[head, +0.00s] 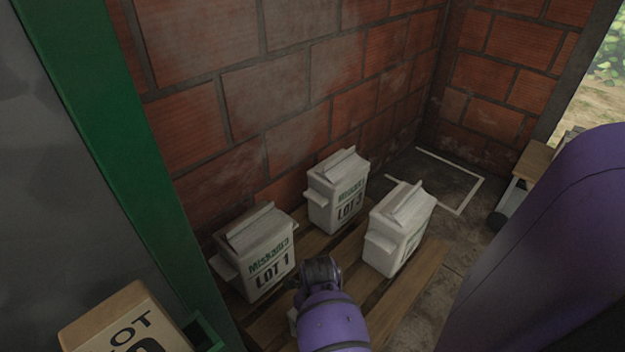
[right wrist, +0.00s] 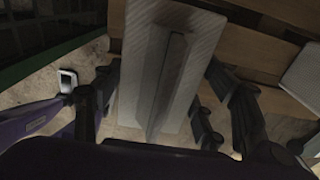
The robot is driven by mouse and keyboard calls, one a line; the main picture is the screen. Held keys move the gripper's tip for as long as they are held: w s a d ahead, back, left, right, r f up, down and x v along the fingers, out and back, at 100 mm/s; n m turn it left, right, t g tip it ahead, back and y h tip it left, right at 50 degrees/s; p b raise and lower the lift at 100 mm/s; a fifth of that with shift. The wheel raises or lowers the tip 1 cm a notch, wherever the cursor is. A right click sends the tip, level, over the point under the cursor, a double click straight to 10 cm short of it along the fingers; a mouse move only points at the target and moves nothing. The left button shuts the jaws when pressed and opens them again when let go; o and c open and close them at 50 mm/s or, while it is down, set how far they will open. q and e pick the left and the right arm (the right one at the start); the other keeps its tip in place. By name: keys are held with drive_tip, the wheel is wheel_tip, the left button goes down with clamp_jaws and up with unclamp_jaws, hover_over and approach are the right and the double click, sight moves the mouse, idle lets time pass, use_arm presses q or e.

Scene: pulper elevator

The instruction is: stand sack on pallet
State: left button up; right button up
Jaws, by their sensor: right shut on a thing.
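The wooden pallet (head: 425,290) lies by the brick wall. Three white sacks stand upright on it: the LOT 1 sack (head: 266,262) at left, the LOT 3 sack (head: 340,195) at the back, and a right sack (head: 398,235) whose label is not readable. My right gripper (head: 320,272) is over the pallet's near side; its fingers are hidden in the head view. In the right wrist view it (right wrist: 155,95) is shut on another pale sack (right wrist: 165,50), with fingers on both sides of its top ridge. Whether that sack touches the pallet is hidden. My left gripper is out of view.
A cardboard box marked LOT (head: 125,325) is at bottom left, by a green post (head: 90,110). A white floor outline (head: 465,185) marks free floor beyond the pallet. A wooden-topped item (head: 530,165) stands at right near the opening.

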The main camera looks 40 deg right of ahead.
drive_tip(key=shift+w+a+f, duration=0.1)
drive_tip(key=shift+w+f, duration=0.05)
drive_tip(key=shift+w, duration=0.05)
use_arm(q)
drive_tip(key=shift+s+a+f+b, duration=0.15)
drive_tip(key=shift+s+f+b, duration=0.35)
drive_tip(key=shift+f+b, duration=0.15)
use_arm(e)
drive_tip(key=f, duration=0.3)
drive_tip(key=shift+w+a+f, duration=0.25)
drive_tip(key=shift+f, duration=0.3)
drive_tip(key=o, duration=2.1)
